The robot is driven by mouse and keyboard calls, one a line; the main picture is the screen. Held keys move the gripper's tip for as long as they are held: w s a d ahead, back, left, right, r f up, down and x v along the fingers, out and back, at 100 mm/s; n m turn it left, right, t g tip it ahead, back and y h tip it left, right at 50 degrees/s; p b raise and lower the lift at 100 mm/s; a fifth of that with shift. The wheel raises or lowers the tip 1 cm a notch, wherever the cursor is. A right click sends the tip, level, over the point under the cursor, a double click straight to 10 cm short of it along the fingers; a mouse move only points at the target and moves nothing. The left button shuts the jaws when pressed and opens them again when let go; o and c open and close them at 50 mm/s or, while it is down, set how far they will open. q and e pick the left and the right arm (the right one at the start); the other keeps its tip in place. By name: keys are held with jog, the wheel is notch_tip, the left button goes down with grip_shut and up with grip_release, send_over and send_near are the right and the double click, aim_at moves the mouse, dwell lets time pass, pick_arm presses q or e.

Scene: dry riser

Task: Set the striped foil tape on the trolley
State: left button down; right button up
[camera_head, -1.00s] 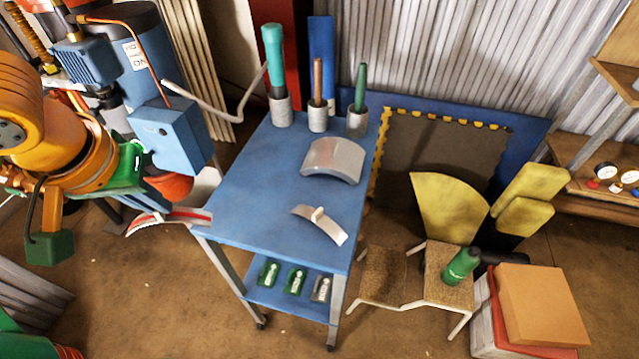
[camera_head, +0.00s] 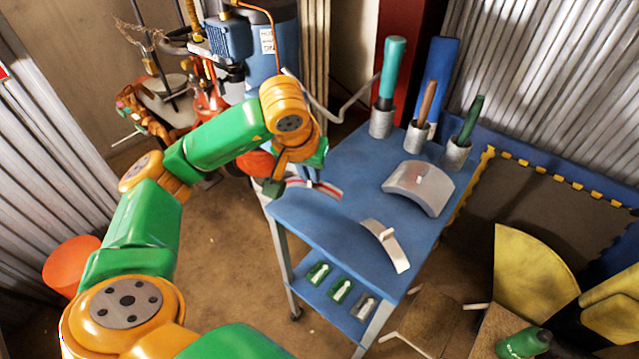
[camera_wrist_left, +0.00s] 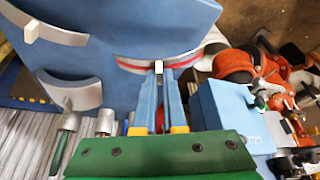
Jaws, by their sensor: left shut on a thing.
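The striped foil tape (camera_head: 328,190) is a curved white strip with a red stripe. My left gripper (camera_head: 311,177) is shut on its small pale grip; in the wrist view the blue fingers (camera_wrist_left: 159,85) close on that grip and the strip (camera_wrist_left: 130,66) curves to both sides. The blue trolley (camera_head: 345,215) stands below it. The tape overlaps the trolley's left edge, mostly over the top; whether it touches the top is unclear. Part of it is hidden behind the gripper. My right gripper is not in view.
On the trolley top are a large grey curved piece (camera_head: 418,188), a smaller pale curved strip with a grip (camera_head: 386,246), and handled tools in grey holders (camera_head: 416,136). Green-and-white labels (camera_head: 340,291) lie on the lower shelf. A blue machine (camera_head: 270,40) stands behind left.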

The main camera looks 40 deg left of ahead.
pick_arm(q)
jog(key=x, duration=0.3)
jog(key=d+x, duration=0.1)
jog(key=shift+s+a+f, duration=0.1)
jog(key=shift+f, duration=0.4)
jog(key=c, duration=1)
grip_release()
jog(key=p+v, duration=0.2)
jog(key=v, duration=1)
